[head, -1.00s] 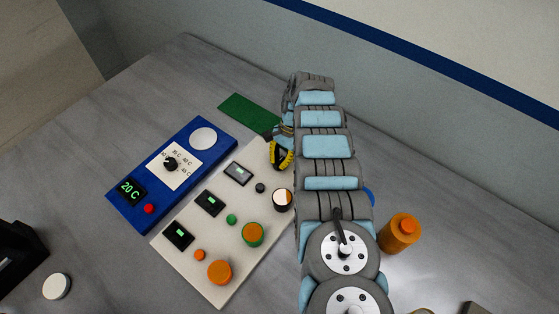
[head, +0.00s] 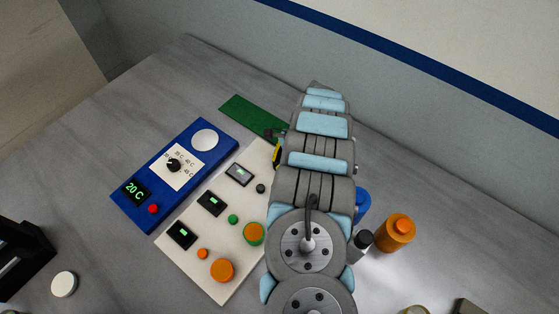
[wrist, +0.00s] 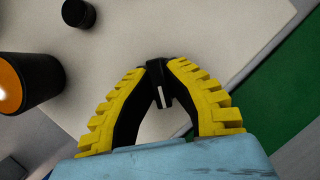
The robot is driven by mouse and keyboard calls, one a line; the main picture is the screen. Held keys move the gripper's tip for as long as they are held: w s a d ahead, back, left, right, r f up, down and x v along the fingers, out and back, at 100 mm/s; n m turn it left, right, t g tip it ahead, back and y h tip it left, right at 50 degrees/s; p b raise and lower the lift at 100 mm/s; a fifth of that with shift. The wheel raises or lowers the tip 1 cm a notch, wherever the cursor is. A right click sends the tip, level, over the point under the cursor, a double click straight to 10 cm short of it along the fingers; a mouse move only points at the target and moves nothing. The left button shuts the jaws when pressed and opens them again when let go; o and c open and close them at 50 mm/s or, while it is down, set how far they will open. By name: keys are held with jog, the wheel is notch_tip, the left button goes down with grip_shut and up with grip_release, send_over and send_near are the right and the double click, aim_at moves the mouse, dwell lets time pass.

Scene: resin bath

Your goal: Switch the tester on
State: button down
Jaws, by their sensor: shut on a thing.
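A pale panel (head: 208,277) with three small lit displays lies on the bench, beside a blue unit (head: 213,163) reading 20 C. No label shows which is the tester. In the wrist view, my gripper (wrist: 159,82) is over the pale panel (wrist: 225,22), its yellow-backed fingers closed together on a small black piece (wrist: 164,98) with a white mark. Whether this piece is a knob or a switch cannot be told.
A black knob (wrist: 78,13) and an orange-topped dark cylinder (wrist: 25,82) stand near my gripper. A green sheet (head: 252,115) lies behind the panel. An orange bottle (head: 396,235), a grey bottle (head: 358,246) and a blue object (head: 362,203) stand right of my arm.

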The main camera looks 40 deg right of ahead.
jog(key=m+t+h+p, duration=0.1)
jog(key=m, duration=0.2)
jog(key=shift+m+p, duration=0.3)
jog(key=shift+m, duration=0.6)
jog(key=c, duration=1.1)
grip_release()
jog(key=shift+r, duration=0.1)
jog(key=shift+t, duration=0.3)
jog(key=shift+v, duration=3.65)
